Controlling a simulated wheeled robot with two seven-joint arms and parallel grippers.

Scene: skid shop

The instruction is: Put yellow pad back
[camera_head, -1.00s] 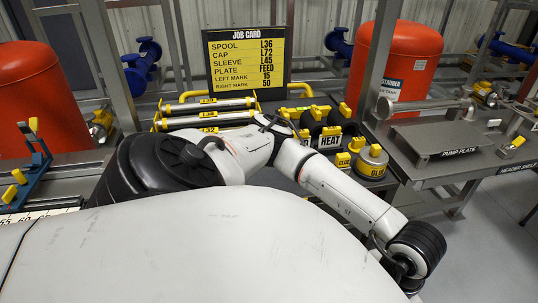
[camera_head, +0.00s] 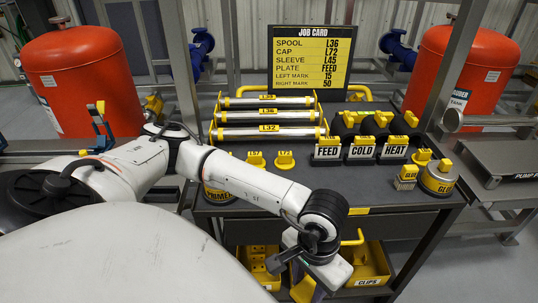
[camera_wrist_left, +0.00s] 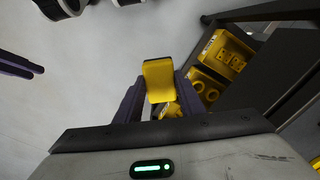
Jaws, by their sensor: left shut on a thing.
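My left gripper (camera_wrist_left: 160,100) is shut on a yellow pad (camera_wrist_left: 158,78), which stands up between its dark fingers in the left wrist view. In the head view, the left arm reaches across to the front of the bench, with its wrist below the bench top. A yellow piece (camera_head: 303,289) shows beside a purple finger there, mostly hidden by the wrist. Two dark purple fingers (camera_wrist_left: 22,65) at the left edge of the wrist view look like my right gripper; their opening is unclear.
The bench (camera_head: 340,194) bears a rack of rods (camera_head: 268,133), FEED, COLD and HEAT plates (camera_head: 362,150), and glue tins (camera_head: 440,180). Yellow bins (camera_head: 368,263) sit low under it and show in the wrist view. A job card (camera_head: 312,57) stands behind. Red tanks (camera_head: 86,82) flank the bench.

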